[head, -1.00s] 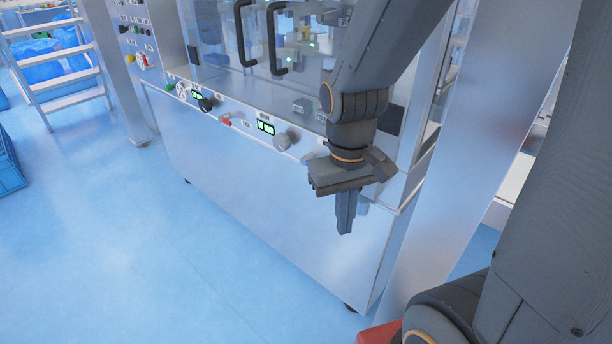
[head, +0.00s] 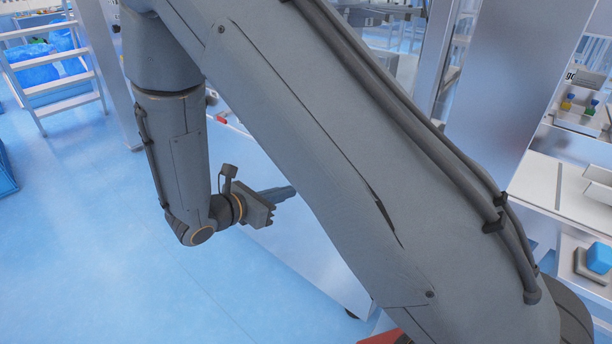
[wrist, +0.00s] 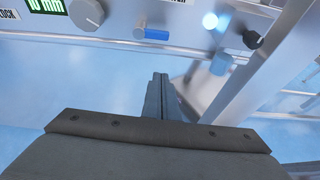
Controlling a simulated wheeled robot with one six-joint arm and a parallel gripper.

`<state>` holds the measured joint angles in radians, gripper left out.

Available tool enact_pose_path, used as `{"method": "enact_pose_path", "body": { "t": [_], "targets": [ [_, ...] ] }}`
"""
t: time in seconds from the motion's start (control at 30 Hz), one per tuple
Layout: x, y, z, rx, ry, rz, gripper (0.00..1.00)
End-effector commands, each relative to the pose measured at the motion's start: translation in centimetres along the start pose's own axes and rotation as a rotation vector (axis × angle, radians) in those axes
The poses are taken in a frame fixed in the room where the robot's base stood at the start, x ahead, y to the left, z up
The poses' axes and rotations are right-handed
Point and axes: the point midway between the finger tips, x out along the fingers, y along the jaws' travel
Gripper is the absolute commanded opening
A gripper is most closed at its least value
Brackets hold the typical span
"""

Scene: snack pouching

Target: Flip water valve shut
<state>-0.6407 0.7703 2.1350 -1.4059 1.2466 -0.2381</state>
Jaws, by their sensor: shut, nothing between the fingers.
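A small lever with a blue handle (wrist: 156,34), which looks like the water valve, is on the steel machine front in the wrist view. Its handle lies level, pointing right from a silver pivot. A label above it is cut off by the picture's top edge. My gripper (wrist: 160,78) is shut and empty, its fingertips a little below the blue handle in the picture and apart from it. In the head view my gripper (head: 290,191) points right toward the machine front. My own arm hides the valve there.
A grey knob (wrist: 86,13) and a green display (wrist: 47,5) sit left of the lever. A lit round button (wrist: 210,21), a black knob (wrist: 253,40) and a blue cylinder (wrist: 221,64) are to its right. A steel post stands beyond.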

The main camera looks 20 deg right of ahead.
Motion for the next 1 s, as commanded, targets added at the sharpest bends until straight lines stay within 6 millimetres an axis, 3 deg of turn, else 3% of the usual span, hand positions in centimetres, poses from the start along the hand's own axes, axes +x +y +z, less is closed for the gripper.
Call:
{"method": "enact_pose_path", "body": {
  "t": [0.13, 0.53, 0.67, 1.0],
  "targets": [
    [-0.3, 0.9, -0.3, -0.023, -0.019, 0.031, 0.00],
    [0.4, 0.8, -0.2, -0.022, -0.017, 0.028, 0.00],
    [2.2, 0.8, -0.2, -0.022, -0.017, 0.026, 0.00],
    [8.8, 0.9, -0.1, -0.021, -0.016, 0.024, 0.00]
  ]
}}
